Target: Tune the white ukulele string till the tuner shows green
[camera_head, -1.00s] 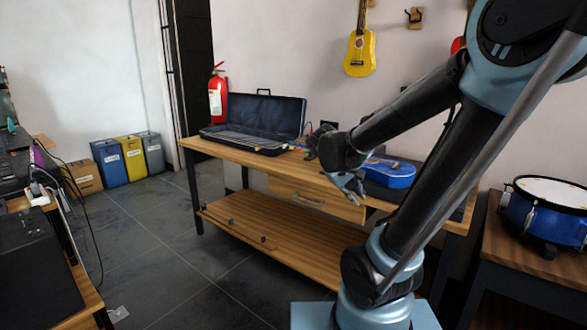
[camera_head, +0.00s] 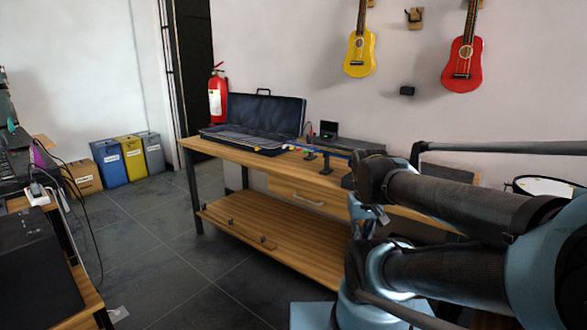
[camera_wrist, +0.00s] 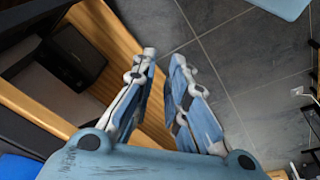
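The blue ukulele lies on the workbench, its neck (camera_head: 334,152) toward the left on small black stands. Coloured tuning pegs (camera_head: 292,147) show at its head; I cannot pick out the white one. My arm hides the ukulele's body. A small dark device (camera_head: 328,129), possibly the tuner, stands behind the neck; its reading is too small to tell. My gripper (camera_wrist: 164,57) is open and empty in the wrist view, its fingers apart and pointing past wood toward the floor. In the head view it is partly hidden near the bench's front edge, apart from the pegs.
The workbench (camera_head: 225,151) carries an open black case (camera_head: 265,117) at its left. Its lower shelf (camera_head: 280,260) is mostly bare. A yellow ukulele (camera_head: 359,55) and a red one (camera_head: 462,65) hang on the wall. The floor (camera_head: 190,270) left of the bench is clear.

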